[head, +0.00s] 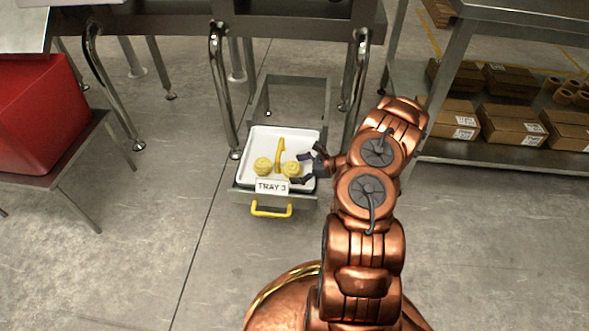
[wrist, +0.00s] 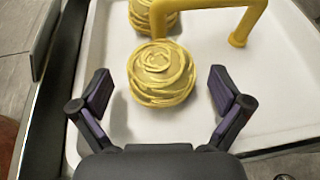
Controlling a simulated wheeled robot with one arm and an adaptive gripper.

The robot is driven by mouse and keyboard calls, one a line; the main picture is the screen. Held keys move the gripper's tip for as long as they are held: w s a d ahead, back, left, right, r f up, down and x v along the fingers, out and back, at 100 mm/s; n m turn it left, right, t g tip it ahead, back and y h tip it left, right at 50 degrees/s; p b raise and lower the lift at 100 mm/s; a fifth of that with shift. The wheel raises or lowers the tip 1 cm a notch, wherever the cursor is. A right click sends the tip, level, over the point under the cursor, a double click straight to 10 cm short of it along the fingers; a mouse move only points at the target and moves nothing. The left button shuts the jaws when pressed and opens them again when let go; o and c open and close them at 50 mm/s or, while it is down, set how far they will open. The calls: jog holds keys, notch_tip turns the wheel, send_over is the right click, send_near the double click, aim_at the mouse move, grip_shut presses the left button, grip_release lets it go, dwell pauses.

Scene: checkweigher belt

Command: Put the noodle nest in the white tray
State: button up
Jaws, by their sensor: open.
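The white tray (head: 259,135) sits in a pulled-out metal drawer labelled TRAY 3. Two round yellow noodle nests rest inside it: a right nest (head: 291,169) and a left nest (head: 263,166). My gripper (head: 303,169) reaches into the tray from the right. In the wrist view, my gripper (wrist: 161,92) is open, with its fingers on either side of the nearer nest (wrist: 162,75) and a gap on both sides. The other nest (wrist: 152,14) is partly cut off at the top. Whether the fingers are level with the nest is unclear.
A yellow raised bar (head: 280,155) stands in the tray between the nests. The drawer has a yellow handle (head: 271,209) in front. Steel legs (head: 222,90) flank the drawer. A red bin (head: 40,115) is at left, and a shelf with brown boxes (head: 511,124) at right.

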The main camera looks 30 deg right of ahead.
jog(key=p+v, duration=0.4)
jog(key=v, duration=0.7)
jog(key=w+a+r+n+g+y, duration=0.35)
jog(key=a+r+n, duration=0.35)
jog(key=a+r, duration=0.65)
jog(key=s+a+r+n+g+h, duration=0.1)
jog(key=s+a+r+n+g, duration=0.3)
jog(key=a, duration=0.3)
jog(key=s+a+r+n+g, duration=0.1)
jog(key=a+r+n+g, duration=0.25)
jog(key=a+r, duration=0.35)
jog(key=s+a+r+n+g+h, duration=0.1)
jog(key=s+a+r+n+h, duration=0.2)
jog(key=s, duration=0.4)
jog(key=s+a+r+n+g+h, duration=0.2)
jog(key=s+a+n, duration=0.3)
jog(key=s, duration=0.2)
jog(key=s+d+r+n+h, duration=0.1)
jog(key=s+d+n+h, duration=0.1)
jog(key=s, duration=0.5)
jog(key=s+d+r+n+h, duration=0.1)
jog(key=s+d+n+h, duration=0.1)
jog(key=s, duration=0.6)
jog(key=n+h, duration=0.1)
jog(key=h, duration=0.1)
jog(key=shift+d+h, duration=0.35)
jog(key=shift+d, duration=0.05)
